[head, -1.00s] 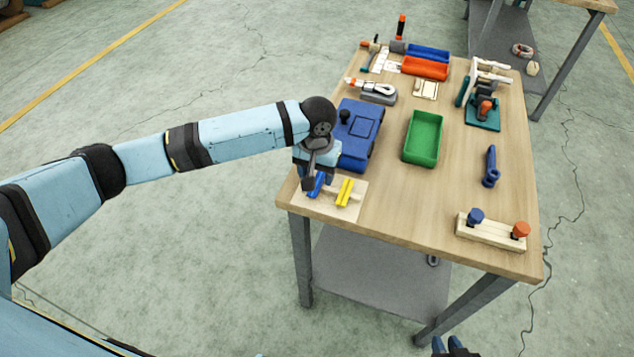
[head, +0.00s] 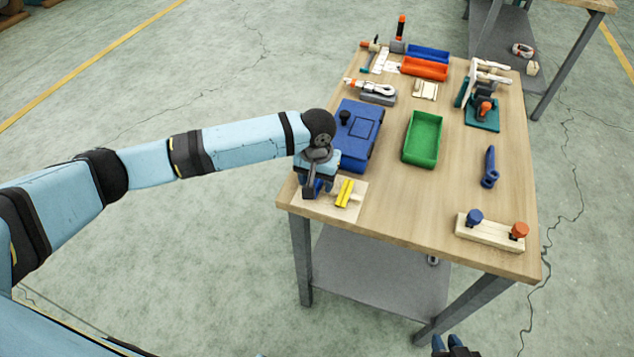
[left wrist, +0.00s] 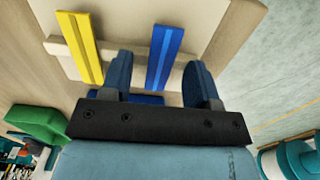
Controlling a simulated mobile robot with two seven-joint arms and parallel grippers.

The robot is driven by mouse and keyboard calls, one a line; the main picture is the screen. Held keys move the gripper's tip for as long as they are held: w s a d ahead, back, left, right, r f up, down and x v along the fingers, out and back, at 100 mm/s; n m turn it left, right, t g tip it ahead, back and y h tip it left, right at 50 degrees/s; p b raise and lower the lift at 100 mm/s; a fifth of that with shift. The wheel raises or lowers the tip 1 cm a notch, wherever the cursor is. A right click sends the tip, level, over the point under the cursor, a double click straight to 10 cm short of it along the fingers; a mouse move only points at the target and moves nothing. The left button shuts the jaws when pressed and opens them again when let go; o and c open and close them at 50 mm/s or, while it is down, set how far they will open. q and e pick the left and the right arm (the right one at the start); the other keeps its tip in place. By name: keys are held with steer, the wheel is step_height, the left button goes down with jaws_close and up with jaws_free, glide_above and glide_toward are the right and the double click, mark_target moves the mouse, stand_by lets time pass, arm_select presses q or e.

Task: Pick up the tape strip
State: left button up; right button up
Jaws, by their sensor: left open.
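A blue strip (left wrist: 166,48) and a yellow strip (left wrist: 82,46) lie side by side across a pale bar on a light board, seen in the left wrist view. In the head view the yellow strip (head: 344,193) shows on the board (head: 357,206) at the near left table corner, and the blue one is mostly hidden by my gripper. My left gripper (left wrist: 160,80) is open, with one finger on each side of the blue strip's near end. It also shows in the head view (head: 312,190). Fingertips of my right gripper (head: 447,343) show at the bottom edge.
A blue toolbox-like block (head: 358,132) stands just behind my left gripper. A green tray (head: 423,138) is right of it. A wooden block with two knobs (head: 489,232) and a blue tool (head: 490,167) lie at the right. The table's left edge is close to my gripper.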

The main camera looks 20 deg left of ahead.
arm_select(q)
steer(key=c, duration=0.9)
